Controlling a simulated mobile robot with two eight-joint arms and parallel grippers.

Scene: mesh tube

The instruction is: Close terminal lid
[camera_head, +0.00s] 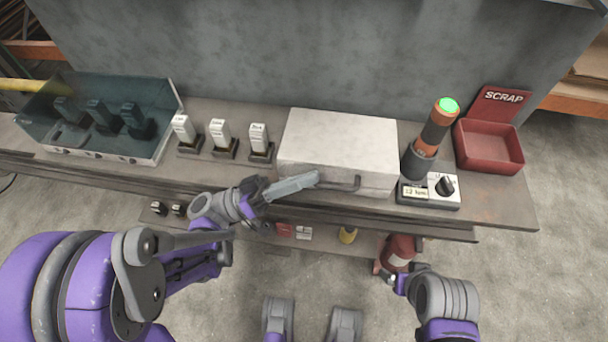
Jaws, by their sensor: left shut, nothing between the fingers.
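A white terminal box (340,140) sits on the bench with its flat lid lying down over it. A dark bar handle (348,187) runs along its front edge. My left gripper (308,180) is shut and empty, with its fingertips at the front edge of the lid beside the handle's left end. I cannot tell whether the fingertips touch it. They hide part of the front edge. My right gripper (386,278) is low in front of the bench, close to a red cylinder; its finger state is unclear.
To the right are a lamp tower with a green light (437,125), a knob panel (428,192) and a red scrap bin (488,166). A red cylinder (402,248) is below the bench.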

